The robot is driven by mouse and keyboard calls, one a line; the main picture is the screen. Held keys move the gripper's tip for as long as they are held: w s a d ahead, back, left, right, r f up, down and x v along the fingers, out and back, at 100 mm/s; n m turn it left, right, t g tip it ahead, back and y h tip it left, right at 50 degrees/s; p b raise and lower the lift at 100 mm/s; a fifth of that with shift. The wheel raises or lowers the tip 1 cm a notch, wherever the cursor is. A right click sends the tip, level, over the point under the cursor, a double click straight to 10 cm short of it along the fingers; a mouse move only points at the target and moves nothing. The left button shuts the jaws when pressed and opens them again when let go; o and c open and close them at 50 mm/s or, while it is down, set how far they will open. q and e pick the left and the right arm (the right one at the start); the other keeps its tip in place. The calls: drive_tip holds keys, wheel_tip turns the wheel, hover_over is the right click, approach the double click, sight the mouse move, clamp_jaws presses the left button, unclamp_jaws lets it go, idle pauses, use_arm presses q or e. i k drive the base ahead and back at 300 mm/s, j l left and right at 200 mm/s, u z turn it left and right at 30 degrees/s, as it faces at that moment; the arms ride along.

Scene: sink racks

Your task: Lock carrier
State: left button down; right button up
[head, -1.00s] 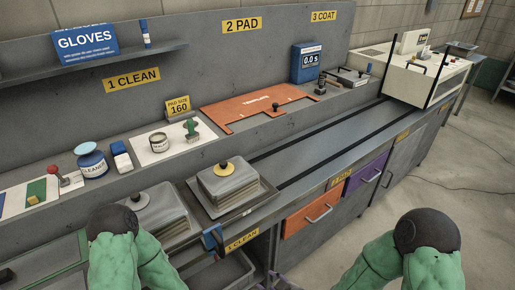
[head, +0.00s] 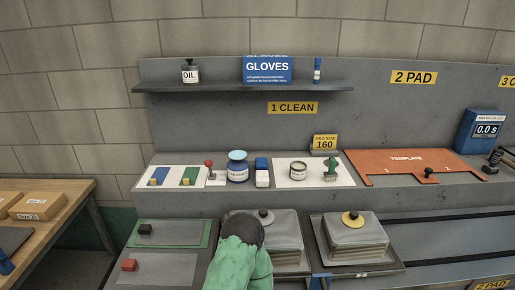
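The carrier (head: 395,268) is a dark tray on the bench at lower right. It bears a stack of grey sheets under a grey plate (head: 340,230) with a yellow-ringed black knob (head: 352,220). A blue part (head: 321,282) shows at its front left edge, cut by the picture's bottom; I cannot tell whether it is locked. One of my arms, green with a dark round end, rises from the bottom, left of the carrier, covering part of a second stack (head: 285,232) with a black knob. No fingers show. My other arm is out of view.
A red-knobbed lever (head: 209,170), a cleaner jar (head: 238,168), a tin (head: 298,170) and a green-handled stamp (head: 331,170) stand on the ledge behind. An orange template (head: 400,165) lies further right. A wooden table (head: 60,225) with boxes is at left.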

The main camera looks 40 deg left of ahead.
sight(208, 163)
drive_tip(key=u, duration=1.6)
drive_tip(key=j, duration=0.55)
